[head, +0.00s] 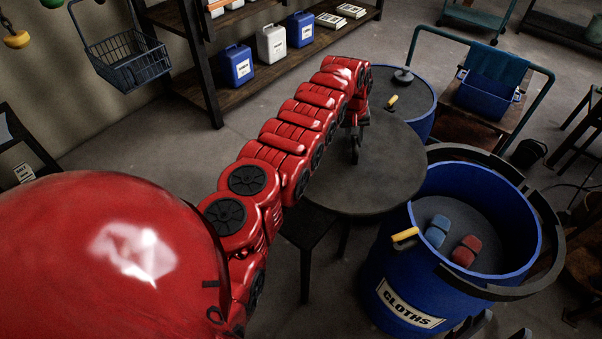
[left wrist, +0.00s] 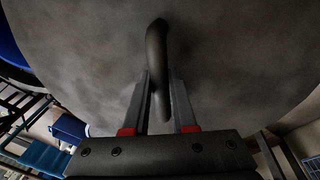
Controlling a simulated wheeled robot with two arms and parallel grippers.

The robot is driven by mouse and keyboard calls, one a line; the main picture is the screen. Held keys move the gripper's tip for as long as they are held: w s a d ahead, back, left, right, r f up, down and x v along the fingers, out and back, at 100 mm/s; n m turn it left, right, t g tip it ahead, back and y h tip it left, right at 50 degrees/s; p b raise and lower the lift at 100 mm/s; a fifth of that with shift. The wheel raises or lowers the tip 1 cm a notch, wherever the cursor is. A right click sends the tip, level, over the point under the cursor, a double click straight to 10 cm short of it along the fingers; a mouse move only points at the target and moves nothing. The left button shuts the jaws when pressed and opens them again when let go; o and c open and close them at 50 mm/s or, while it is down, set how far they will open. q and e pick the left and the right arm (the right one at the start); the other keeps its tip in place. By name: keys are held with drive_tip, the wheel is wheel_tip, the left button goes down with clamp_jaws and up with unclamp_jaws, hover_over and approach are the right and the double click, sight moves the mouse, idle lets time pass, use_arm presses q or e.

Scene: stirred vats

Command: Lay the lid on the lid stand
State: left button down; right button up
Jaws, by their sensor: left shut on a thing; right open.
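The lid (head: 385,180) is a dark grey round disc in the middle of the head view, roughly level. Its underside is hidden. In the left wrist view the lid (left wrist: 230,60) fills most of the picture, with its dark curved handle (left wrist: 156,50). My left gripper (head: 355,153) is shut on this handle, from above. The lid stand (head: 305,245) shows as dark legs and part of a dark top below the lid's left side. I cannot tell whether the lid touches it. My right gripper (head: 497,329) shows only as dark fingertips at the bottom edge, open and apart from the lid.
A blue vat (head: 400,275) labelled CLOTHS stands open right of the lid, with blue and red pieces inside and a dark curved rail around it. Another blue vat (head: 418,118) stands behind the lid. A shelf (head: 255,88) with jugs is at the back left.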

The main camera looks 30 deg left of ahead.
sight(340, 148)
use_arm(q)
drive_tip(key=a+f+n, duration=0.1)
drive_tip(key=s+a+f+p, duration=0.1)
drive_tip(key=a+f+n, duration=0.1)
drive_tip(key=shift+s+a+f+n+p, duration=0.3)
drive_tip(key=shift+a+f, duration=0.05)
drive_tip(key=s+f+n, duration=0.1)
drive_tip(key=s+a+f+p, duration=0.1)
drive_tip(key=s+f+n, duration=0.1)
drive_tip(key=s, duration=0.1)
drive_tip(key=shift+a+f+n+y+p, duration=0.3)
drive_tip(key=shift+a+y+p, duration=0.05)
drive_tip(key=shift+y+p, duration=0.05)
drive_tip(key=s+d+f+n+y+p, duration=0.1)
drive_tip(key=s+f+n+p, duration=0.2)
drive_tip(key=s, duration=0.4)
drive_tip(key=s+d+f+n, duration=0.2)
drive_tip(key=s+f, duration=0.2)
drive_tip(key=s, duration=0.4)
drive_tip(key=w+a+f+b, duration=0.1)
drive_tip(key=w+a+b, duration=0.2)
drive_tip(key=w+b, duration=0.3)
drive_tip(key=w+a+f+b, duration=0.1)
drive_tip(key=w+a+b, duration=0.3)
drive_tip(key=w+b, duration=0.2)
drive_tip(key=shift+w+a, duration=0.25)
drive_tip(key=shift+w, duration=0.8)
drive_tip(key=shift+w, duration=0.15)
